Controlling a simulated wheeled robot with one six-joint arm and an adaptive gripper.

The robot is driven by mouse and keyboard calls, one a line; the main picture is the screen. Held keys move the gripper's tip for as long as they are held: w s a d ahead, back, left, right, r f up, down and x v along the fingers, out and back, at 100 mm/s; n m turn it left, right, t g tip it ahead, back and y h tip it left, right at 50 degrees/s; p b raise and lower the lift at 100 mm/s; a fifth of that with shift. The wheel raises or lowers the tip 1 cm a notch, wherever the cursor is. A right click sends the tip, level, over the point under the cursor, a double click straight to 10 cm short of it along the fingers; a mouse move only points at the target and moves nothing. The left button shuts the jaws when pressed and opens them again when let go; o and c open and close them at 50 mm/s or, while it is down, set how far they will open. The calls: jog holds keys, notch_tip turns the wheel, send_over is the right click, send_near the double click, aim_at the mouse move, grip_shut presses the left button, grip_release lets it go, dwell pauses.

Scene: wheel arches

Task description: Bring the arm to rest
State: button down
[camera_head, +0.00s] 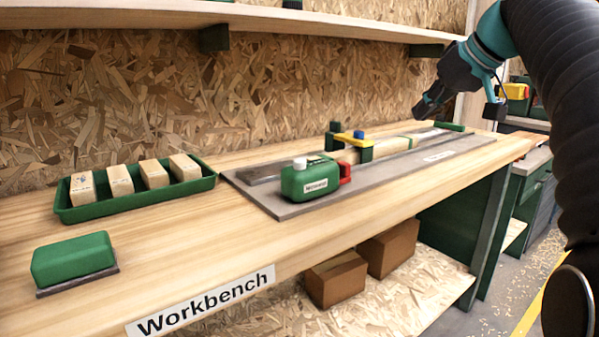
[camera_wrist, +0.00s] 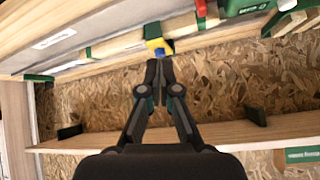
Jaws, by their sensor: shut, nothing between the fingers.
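My gripper (camera_head: 425,106) hangs in the air above the far right part of the workbench (camera_head: 130,262), in front of the chipboard wall. In the wrist view my gripper (camera_wrist: 156,66) is shut, its fingertips together with nothing between them. My arm rises at the right of the head view and bends over toward the bench. The wrist view shows the bench edge along its top, with the yellow and blue clamp piece (camera_wrist: 158,45) just beyond the fingertips.
A shelf (camera_head: 300,22) runs along the wall above the bench. Cardboard boxes (camera_head: 337,280) sit below.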

jog(key=s+f+m+g+h, duration=0.1)
jog(key=s+f+m+h, duration=0.15)
jog(key=f, duration=0.55)
jog(key=s+f+m+g+h, duration=0.1)
jog(key=s+f+m, duration=0.2)
jog(key=f, duration=0.6)
jog(key=s+a+f+n, duration=0.1)
jog(key=s+a+f, duration=0.2)
jog(key=s+f, duration=0.5)
jog(key=s+a+f+n, duration=0.1)
jog(key=s+a+f, duration=0.3)
jog(key=s+f, duration=0.5)
jog(key=shift+s+f+h, duration=0.25)
jog(key=shift+s+h, duration=0.1)
jog(key=shift+s, duration=1.7)
